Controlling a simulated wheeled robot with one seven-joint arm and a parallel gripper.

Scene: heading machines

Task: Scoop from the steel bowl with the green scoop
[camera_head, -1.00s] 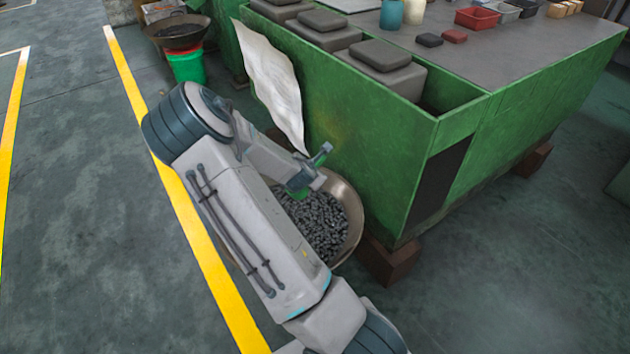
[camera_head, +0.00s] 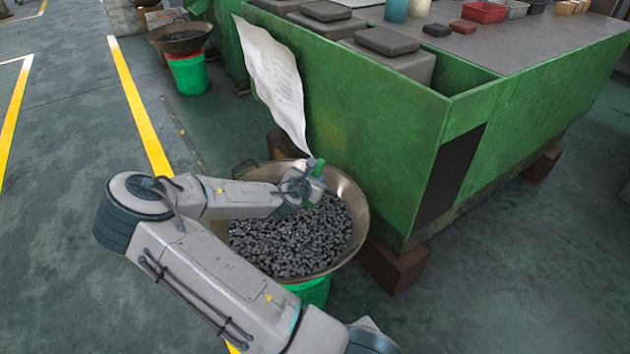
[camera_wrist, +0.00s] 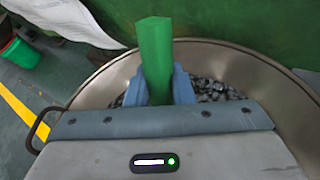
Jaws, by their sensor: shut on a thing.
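The steel bowl (camera_head: 352,188) is a wide round pan holding many small dark metal pieces (camera_head: 300,235). It rests on a green bucket (camera_head: 312,290) beside the green machine. My gripper (camera_head: 305,185) is over the far part of the bowl, near its back rim. It is shut on the green scoop (camera_head: 318,167), whose handle sticks up between the fingers. In the wrist view the green scoop handle (camera_wrist: 155,55) stands between the blue fingers, with the bowl rim (camera_wrist: 240,55) behind. The scoop's lower end is hidden behind my gripper.
The green machine (camera_head: 375,130) stands right behind the bowl. A white sheet (camera_head: 272,80) leans on its side. Another dark pan (camera_head: 180,38) on a green bucket (camera_head: 188,73) is at the back left. Open floor lies left, along a yellow line.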

